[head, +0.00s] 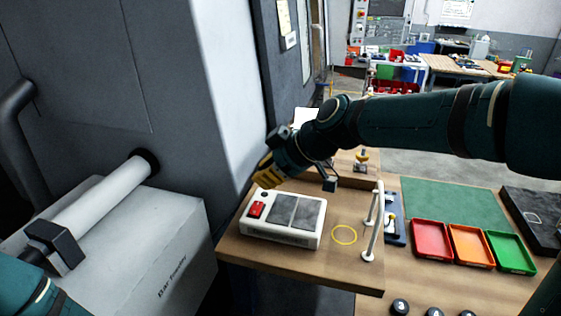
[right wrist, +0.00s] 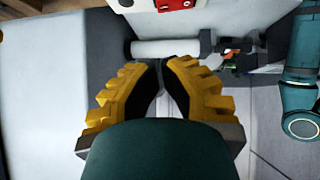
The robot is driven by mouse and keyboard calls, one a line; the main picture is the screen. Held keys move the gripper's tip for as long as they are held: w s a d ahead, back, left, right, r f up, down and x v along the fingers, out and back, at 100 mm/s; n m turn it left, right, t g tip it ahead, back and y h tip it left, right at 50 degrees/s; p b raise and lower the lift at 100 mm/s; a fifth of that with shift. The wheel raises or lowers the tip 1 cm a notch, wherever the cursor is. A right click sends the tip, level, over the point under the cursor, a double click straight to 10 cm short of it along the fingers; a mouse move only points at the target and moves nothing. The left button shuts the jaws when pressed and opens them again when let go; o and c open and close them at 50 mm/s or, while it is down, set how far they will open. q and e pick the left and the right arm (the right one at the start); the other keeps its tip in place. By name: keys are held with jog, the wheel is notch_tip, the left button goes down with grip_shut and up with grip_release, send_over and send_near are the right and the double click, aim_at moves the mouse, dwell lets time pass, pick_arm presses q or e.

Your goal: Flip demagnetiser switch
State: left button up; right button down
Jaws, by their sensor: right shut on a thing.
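The demagnetiser (head: 283,234) is a low white box with dark grey top plates and a red switch (head: 256,209) on its left end. It sits on the wooden bench top. My right gripper (head: 262,181), with yellow fingers, is just behind and above the switch end, apart from the switch. In the right wrist view my right gripper (right wrist: 161,62) has its fingertips close together; what is between them cannot be made out. The red switch (right wrist: 175,4) shows at that view's top edge, beyond the fingertips. My left gripper is not in view.
A grey machine wall stands close on the left, with a white bar feeder (head: 165,260). Red (head: 431,240), orange (head: 471,245) and green (head: 510,252) trays are farther right.

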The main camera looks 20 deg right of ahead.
aim_at(260, 202)
jog(key=f, duration=0.1)
jog(key=w+a+f, duration=0.1)
jog(key=f, duration=0.2)
jog(key=shift+w+a, duration=0.15)
jog(key=shift+w+f, duration=0.1)
jog(key=shift+f, duration=0.75)
